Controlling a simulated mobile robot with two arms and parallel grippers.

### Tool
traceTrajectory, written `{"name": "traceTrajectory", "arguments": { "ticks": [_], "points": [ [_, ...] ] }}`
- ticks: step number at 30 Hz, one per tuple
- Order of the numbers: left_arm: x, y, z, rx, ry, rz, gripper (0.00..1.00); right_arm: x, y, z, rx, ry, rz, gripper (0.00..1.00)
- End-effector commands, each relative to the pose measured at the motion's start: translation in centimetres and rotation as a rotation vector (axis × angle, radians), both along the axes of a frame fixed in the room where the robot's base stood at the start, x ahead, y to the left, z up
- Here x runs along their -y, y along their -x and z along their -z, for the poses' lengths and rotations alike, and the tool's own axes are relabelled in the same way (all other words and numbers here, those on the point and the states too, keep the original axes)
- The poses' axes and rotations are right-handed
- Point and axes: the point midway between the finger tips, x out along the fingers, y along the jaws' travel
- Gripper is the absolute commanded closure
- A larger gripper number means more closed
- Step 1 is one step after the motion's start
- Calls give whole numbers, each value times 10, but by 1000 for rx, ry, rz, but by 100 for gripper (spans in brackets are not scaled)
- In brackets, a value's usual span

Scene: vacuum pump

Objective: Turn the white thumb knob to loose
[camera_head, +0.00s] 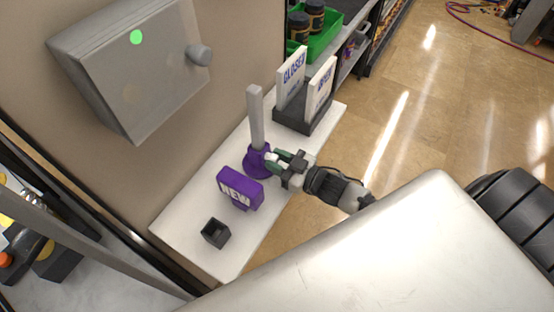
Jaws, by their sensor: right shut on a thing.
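A purple base (257,163) with an upright pale grey post (256,118) stands on the white shelf. My right gripper (279,160) comes in from the right at the side of this purple base. Its green-lined fingers are closed on a small white part at the base, which looks like the white thumb knob (271,157). The fingers hide most of the knob, so its turn position cannot be read. My left gripper is not in view.
On the white shelf (180,215) are a purple NEW block (240,188), a small black open box (216,233) and a dark holder (303,117) with CLOSED and other signs. A grey wall box (140,70) with a green light and knob is above. A green bin (325,38) sits behind.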

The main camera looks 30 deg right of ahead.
Motion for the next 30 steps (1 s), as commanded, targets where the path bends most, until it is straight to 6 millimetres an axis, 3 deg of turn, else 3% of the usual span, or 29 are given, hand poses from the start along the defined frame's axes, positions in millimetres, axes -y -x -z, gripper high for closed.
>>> {"name": "traceTrajectory", "arguments": {
  "ticks": [30],
  "points": [
    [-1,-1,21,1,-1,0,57,-1,0,2,482,819,0,94]
  ]
}}
